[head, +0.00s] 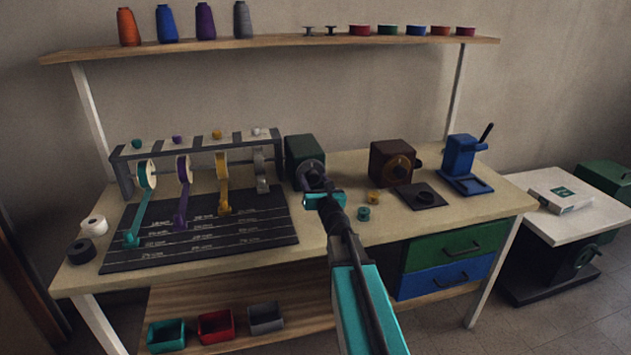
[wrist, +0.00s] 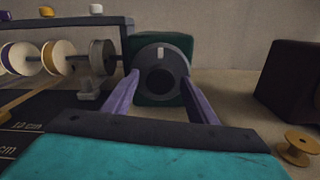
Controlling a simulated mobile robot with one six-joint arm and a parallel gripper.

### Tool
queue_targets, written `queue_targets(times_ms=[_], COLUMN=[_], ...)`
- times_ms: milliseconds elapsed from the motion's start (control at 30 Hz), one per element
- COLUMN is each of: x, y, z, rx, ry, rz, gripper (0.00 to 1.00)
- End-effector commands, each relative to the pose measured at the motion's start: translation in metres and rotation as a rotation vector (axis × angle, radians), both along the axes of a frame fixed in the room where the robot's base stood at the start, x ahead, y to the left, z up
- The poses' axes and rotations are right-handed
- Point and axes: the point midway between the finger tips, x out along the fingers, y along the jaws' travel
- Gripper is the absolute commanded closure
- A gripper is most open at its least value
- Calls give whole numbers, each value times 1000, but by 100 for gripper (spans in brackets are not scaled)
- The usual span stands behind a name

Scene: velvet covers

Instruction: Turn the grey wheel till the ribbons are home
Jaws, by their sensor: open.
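The grey wheel (head: 309,168) is on the front of a dark green box (head: 301,149); in the wrist view the wheel (wrist: 160,58) has a pale mark at its top. My gripper (head: 319,184) is open in front of it. In the wrist view the purple fingertips (wrist: 160,80) lie to either side of the wheel; I cannot tell whether they touch it. On a grey rack (head: 121,179) hang spools with ribbons: teal (head: 143,212) reaching farthest onto the dark mat (head: 265,226), purple (head: 182,205) less far, yellow (head: 222,192) shorter, grey (head: 262,175) shortest.
To the right are a brown box with a wheel (head: 392,160), a dark plate (head: 423,195) and a blue press (head: 463,160). Small teal (head: 363,213) and yellow (head: 374,197) spools stand near my arm. A shelf (head: 280,41) runs above.

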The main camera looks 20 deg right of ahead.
Motion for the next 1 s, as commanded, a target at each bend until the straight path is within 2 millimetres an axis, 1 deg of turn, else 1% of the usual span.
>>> queue_targets(times_ms=[33, 167, 200, 233, 267, 300, 667, 867, 1000], x=[0, 0, 0, 0, 0, -2, -1, -2, -2], y=[0, 0, 0, -1, -1, -6, -4, -5, -5], z=[0, 0, 0, 0, 0, 0, 0, 0, 1], rx=[0, 0, 0, 0, 0, 0, 48, 146, 249], ry=[0, 0, 0, 0, 0, 0, -9, -27, -46], rz=[0, -1, -1, -1, -1, -7, -5, -7, -7], gripper=[52, 74, 81, 86, 88, 88, 88, 88, 88])
